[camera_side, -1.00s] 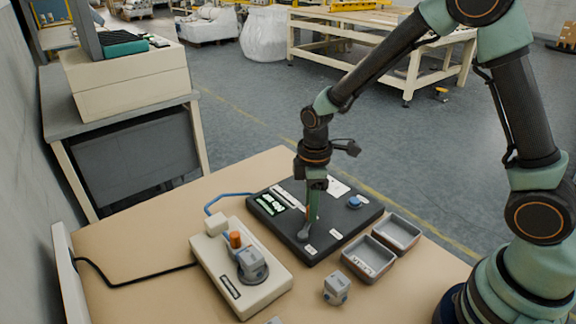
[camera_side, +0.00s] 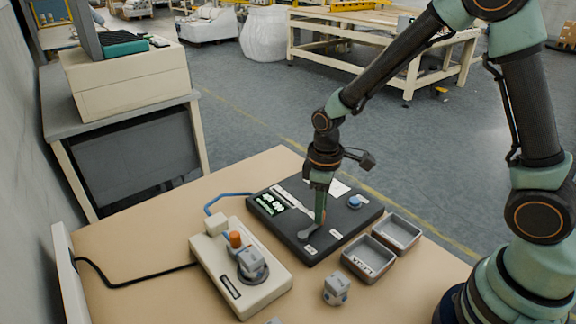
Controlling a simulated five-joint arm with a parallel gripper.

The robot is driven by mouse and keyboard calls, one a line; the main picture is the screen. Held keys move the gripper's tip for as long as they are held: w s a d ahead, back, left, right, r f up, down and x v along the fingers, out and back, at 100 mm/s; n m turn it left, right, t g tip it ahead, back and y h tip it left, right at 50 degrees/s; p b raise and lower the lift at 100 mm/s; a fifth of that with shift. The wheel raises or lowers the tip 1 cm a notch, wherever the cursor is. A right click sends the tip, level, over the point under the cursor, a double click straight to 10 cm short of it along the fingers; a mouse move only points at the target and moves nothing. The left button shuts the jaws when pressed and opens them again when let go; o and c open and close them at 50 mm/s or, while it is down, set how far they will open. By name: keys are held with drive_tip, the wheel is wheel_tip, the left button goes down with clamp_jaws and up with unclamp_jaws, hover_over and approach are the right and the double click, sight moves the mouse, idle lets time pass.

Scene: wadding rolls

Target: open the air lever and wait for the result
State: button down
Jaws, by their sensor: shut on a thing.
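A dark flat panel (camera_side: 262,222) lies on the table. A grey lever (camera_side: 305,236) with a rounded end lies low on its front part. My gripper (camera_side: 319,221) points down over the panel, with its fingertips at the lever. It is shut on the lever, though the fingers hide most of the contact. A green-lit display (camera_side: 271,204) sits on the panel's left part, and a blue button (camera_side: 354,203) on its right. A cream box (camera_side: 262,299) stands in front of the panel, with an orange knob (camera_side: 235,239) and a grey block (camera_side: 252,262) on top.
A blue hose (camera_side: 215,201) runs between the panel and the cream box. Two grey trays (camera_side: 369,278) stand right of the panel. A small grey block (camera_side: 336,288) stands on the table (camera_side: 130,265) in front. A black cable (camera_side: 125,284) crosses the left side.

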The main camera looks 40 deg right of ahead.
drive_tip(key=s+m, duration=0.1)
drive_tip(key=m, duration=0.2)
drive_tip(key=shift+s+a+m, duration=0.1)
drive_tip(key=shift+s+m, duration=0.3)
drive_tip(key=shift+s+a+m, duration=0.15)
drive_tip(key=shift+s+m, duration=0.2)
drive_tip(key=shift+m, duration=0.5)
drive_tip(key=shift+s+a+m, duration=0.15)
drive_tip(key=shift+s+m, duration=0.2)
drive_tip(key=shift+m, duration=0.5)
drive_tip(key=c, duration=0.7)
unclamp_jaws()
wheel_tip(320, 180, up, 12)
drive_tip(key=shift+r, duration=0.1)
